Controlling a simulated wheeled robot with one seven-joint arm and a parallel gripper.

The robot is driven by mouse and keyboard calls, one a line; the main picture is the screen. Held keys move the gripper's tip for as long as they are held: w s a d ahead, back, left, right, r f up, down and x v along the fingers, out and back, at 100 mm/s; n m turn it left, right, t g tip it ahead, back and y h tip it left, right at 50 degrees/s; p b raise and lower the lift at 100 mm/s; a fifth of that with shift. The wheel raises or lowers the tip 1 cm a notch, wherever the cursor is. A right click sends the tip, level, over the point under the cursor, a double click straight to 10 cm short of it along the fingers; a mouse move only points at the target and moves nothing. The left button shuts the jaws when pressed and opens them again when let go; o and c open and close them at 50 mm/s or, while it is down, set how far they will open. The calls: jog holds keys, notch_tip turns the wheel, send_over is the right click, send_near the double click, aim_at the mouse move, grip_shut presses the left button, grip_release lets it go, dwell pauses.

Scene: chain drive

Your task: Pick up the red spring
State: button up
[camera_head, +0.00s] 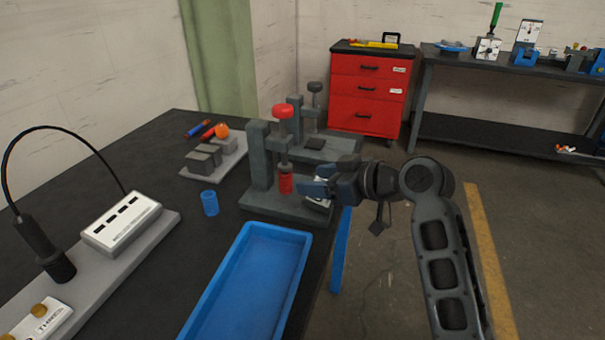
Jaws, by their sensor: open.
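The red spring (286,183) stands upright in the grey press fixture (259,160), under a plunger with a red knob (282,111). My gripper (310,193) is open and reaches in from the right, its fingers pointing left. The fingertips are just right of the spring, at about its height. I cannot tell whether they touch it, and the far finger is partly hidden.
A blue tray (302,238) lies in front of the fixture on the dark table. A blue cylinder (210,203) stands left of the fixture. A second press with a dark knob (314,87) is behind. A lamp and white box (121,222) fill the left side.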

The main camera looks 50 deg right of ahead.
aim_at(291, 178)
jog(key=shift+w, duration=0.1)
jog(key=shift+w, duration=0.1)
jog(key=shift+w+f, duration=0.1)
jog(key=shift+w, duration=0.25)
jog(key=shift+x, duration=3.45)
jog(key=c, duration=1.1)
jog(key=shift+d, duration=0.1)
